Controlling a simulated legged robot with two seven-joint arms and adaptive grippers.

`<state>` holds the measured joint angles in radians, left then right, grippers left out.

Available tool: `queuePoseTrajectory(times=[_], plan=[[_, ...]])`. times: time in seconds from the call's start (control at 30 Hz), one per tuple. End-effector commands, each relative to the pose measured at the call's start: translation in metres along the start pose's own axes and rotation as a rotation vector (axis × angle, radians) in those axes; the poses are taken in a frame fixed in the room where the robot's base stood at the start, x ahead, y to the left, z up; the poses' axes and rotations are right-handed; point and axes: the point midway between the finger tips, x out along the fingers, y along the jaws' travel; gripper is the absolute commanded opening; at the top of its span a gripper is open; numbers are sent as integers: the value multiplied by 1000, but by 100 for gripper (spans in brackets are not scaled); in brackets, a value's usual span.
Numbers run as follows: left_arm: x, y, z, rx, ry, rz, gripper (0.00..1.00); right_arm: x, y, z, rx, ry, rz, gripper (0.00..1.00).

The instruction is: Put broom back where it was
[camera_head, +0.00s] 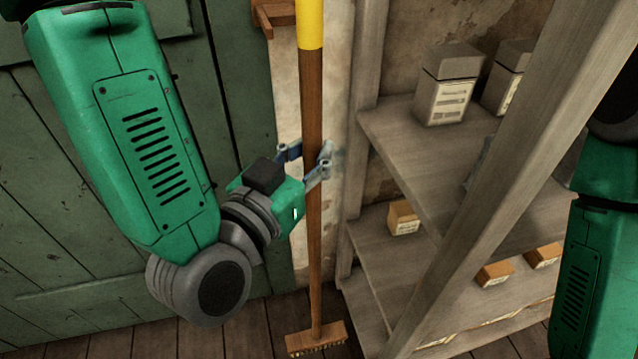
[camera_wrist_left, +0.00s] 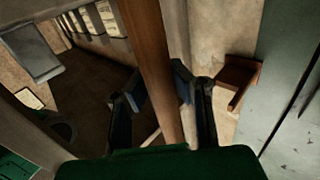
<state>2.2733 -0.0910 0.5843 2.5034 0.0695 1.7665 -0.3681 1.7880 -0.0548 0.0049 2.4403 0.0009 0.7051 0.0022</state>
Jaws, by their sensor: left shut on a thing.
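The broom (camera_head: 313,120) stands nearly upright in the head view, with a brown wooden handle, a yellow upper section and a brush head (camera_head: 316,338) low down by the floor. My left gripper (camera_head: 318,165) is shut on the broom handle about midway up. The handle also runs between its fingers in the left wrist view (camera_wrist_left: 150,60). A small brown wooden bracket (camera_head: 273,14) is on the wall just left of the yellow section, and it shows in the left wrist view (camera_wrist_left: 238,78) right of the fingers. The broom appears apart from it. My right gripper is out of view.
A grey wooden shelf unit (camera_head: 415,150) stands to the right, with boxes (camera_head: 448,85) on it and a slanting post (camera_head: 500,190) in front. A green plank door (camera_head: 60,220) is on the left. Bare floorboards (camera_head: 240,335) lie below.

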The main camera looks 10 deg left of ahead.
Motion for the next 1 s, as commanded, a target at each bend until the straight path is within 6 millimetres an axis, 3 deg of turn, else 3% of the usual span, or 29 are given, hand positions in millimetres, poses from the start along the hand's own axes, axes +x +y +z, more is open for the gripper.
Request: queuePoseTrajectory(times=[0.47, 0.9, 1.0], plan=[[70, -70, -4, 1, 12, -5, 0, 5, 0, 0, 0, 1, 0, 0], [99, -98, -4, 2, 10, -3, 0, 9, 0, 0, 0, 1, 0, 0], [98, -97, 6, 2, 8, -1, 0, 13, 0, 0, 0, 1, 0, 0]])
